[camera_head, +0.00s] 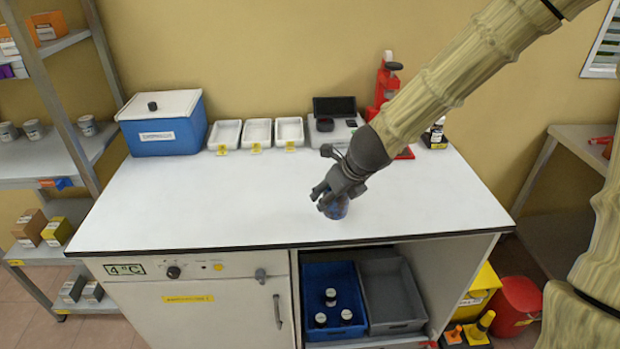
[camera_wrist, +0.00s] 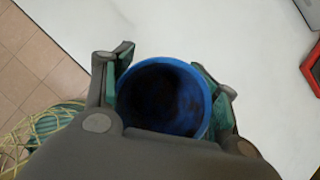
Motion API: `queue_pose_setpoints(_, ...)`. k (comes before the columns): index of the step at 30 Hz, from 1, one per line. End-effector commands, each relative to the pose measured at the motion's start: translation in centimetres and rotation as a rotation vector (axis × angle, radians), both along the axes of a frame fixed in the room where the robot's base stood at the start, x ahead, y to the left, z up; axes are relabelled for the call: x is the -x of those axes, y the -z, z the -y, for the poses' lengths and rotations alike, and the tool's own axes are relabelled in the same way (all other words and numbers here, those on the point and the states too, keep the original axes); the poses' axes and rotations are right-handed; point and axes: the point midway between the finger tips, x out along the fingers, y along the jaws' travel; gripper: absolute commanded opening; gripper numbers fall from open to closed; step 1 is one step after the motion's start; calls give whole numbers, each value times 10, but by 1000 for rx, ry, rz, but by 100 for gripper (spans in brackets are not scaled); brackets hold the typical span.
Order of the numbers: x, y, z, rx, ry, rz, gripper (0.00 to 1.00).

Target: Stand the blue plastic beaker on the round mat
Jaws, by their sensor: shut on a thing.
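My gripper (camera_head: 325,197) is above the front right part of the white worktop. I see no round mat in either view; my arm covers part of the worktop's back right.
The worktop (camera_head: 220,205) is clear in the middle and left. Along its back stand a blue box with a white lid (camera_head: 162,123), three white trays (camera_head: 257,133), a device with a dark screen (camera_head: 334,117) and a red stand (camera_head: 387,82).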

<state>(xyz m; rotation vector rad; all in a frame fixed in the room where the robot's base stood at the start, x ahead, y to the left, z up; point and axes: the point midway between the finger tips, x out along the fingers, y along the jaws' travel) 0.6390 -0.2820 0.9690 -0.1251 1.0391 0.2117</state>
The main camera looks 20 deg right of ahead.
Motion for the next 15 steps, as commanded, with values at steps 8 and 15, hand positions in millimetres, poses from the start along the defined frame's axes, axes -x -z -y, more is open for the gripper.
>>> queue_pose_setpoints(8, -55, 3, 14, 3, 2, -1, 36)
queue_pose_setpoints(15, -99, 7, 22, 3, -3, 0, 36)
